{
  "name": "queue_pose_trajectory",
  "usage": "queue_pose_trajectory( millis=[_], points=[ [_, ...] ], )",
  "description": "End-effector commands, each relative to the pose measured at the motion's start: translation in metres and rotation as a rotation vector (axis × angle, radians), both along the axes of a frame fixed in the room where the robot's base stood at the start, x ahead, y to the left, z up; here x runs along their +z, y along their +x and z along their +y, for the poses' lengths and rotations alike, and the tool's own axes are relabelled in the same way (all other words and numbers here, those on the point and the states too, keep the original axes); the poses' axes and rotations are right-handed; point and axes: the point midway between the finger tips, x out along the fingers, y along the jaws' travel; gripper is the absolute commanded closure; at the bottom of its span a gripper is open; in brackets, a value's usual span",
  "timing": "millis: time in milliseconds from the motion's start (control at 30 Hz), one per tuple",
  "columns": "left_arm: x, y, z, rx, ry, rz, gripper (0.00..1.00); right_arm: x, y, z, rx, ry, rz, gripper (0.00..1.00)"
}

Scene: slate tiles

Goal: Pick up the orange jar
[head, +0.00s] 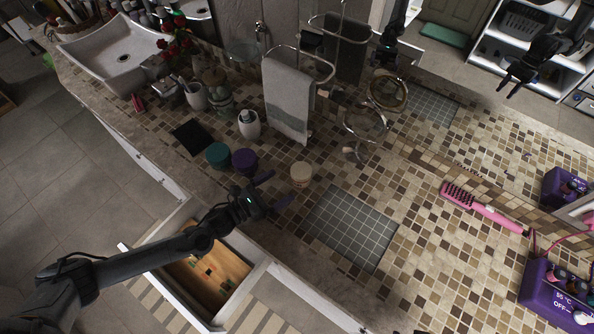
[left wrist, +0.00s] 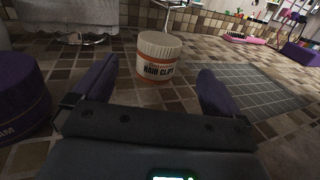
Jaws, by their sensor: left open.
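The orange jar (head: 301,174) stands upright on the mosaic-tiled counter. My left gripper (head: 277,190) is open and empty, low over the counter, just left of the jar. In the left wrist view its two purple fingers (left wrist: 158,88) point toward the jar, which stands beyond the tips and roughly midway between them. My right gripper shows only as what seems to be its dark reflection in the mirror.
A purple jar (head: 245,161) and a teal jar (head: 217,155) stand left of the orange jar. A grey grid mat (head: 352,228) lies to its right. A towel stand (head: 288,100) and round mirror (head: 365,122) are behind. An open drawer (head: 208,277) lies below my left arm.

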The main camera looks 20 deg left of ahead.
Motion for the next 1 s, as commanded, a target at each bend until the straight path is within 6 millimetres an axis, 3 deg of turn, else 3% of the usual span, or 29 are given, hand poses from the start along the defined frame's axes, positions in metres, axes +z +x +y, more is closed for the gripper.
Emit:
queue_pose_trajectory(
  millis=[200, 533, 800, 1000],
  points=[
    [0.002, 0.027, -0.017, -0.001, 0.000, -0.006, 0.01, 0.000, -0.001, 0.002, -0.003, 0.007, 0.001, 0.57],
    [0.002, 0.045, -0.028, -0.001, -0.001, -0.002, 0.01, 0.002, 0.000, 0.002, -0.005, 0.008, -0.001, 0.57],
    [0.003, 0.075, -0.043, 0.000, -0.002, -0.003, 0.01, 0.003, 0.001, 0.000, -0.002, 0.002, -0.003, 0.57],
    [0.003, 0.084, -0.050, -0.001, -0.001, -0.001, 0.01, 0.003, 0.001, -0.001, 0.002, -0.004, -0.005, 0.57]
  ],
)
